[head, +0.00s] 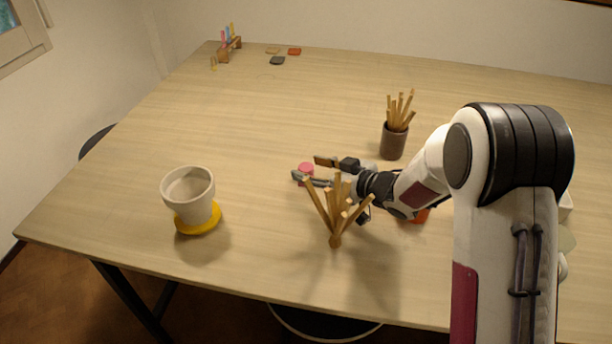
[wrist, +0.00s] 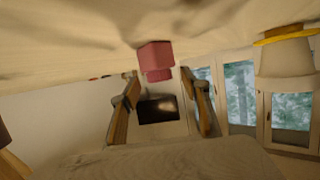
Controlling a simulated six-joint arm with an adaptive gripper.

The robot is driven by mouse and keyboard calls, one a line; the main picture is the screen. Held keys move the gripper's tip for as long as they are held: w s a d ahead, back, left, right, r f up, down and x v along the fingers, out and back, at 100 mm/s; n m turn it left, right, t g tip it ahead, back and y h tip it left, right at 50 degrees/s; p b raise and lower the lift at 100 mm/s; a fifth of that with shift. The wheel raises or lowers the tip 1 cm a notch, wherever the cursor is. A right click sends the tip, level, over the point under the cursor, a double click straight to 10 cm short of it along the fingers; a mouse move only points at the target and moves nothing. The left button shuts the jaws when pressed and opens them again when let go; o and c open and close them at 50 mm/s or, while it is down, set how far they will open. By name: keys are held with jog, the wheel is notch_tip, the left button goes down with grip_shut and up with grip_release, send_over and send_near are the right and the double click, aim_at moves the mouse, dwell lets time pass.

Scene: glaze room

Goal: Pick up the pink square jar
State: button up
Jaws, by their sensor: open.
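The pink square jar (head: 306,167) stands on the table, partly hidden by my gripper in the head view. In the wrist view, which looks upside down, the pink jar (wrist: 155,56) shows at the top centre with a narrower part pointing down in the picture. My gripper (head: 304,169) is open, low over the table, with its fingertips near the jar's two sides. In the wrist view the fingers of my gripper (wrist: 160,74) are spread wide, and the jar appears at the gap between their tips. I cannot tell whether either finger touches it.
A bunch of wooden sticks (head: 336,212) stands in front of my gripper. A dark cup (head: 393,141) with sticks stands behind it. A pale pot (head: 188,190) on a yellow saucer (head: 184,228) is at left. An orange thing (head: 420,216) is half hidden under my arm.

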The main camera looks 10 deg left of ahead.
jog(key=shift+x, duration=1.15)
grip_shut()
